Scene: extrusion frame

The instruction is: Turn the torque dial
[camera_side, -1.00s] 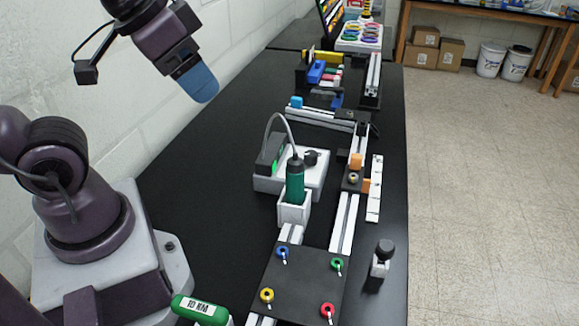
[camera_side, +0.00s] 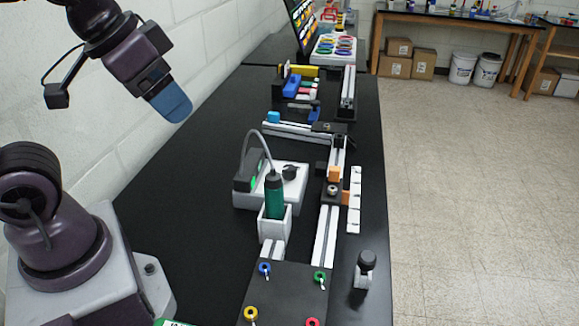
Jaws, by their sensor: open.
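A small black knob (camera_side: 290,171), which looks like the torque dial, sits on top of a white box (camera_side: 292,200) in the middle of the black bench. A dark block with a green light (camera_side: 251,170) stands on the box's left side. A grey cable arches from it to a green screwdriver (camera_side: 274,195), upright in a white holder (camera_side: 272,227). My gripper (camera_side: 177,108), with blue fingers, is open and empty at upper left, high above the bench and well apart from the knob. The fingers overlap in this view, so their gap is hidden.
Aluminium rails (camera_side: 326,232) run along the bench. A black plate (camera_side: 289,287) with coloured rings is in front. Another black knob (camera_side: 366,260) stands on a small block at right. Bare bench lies left of the box.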

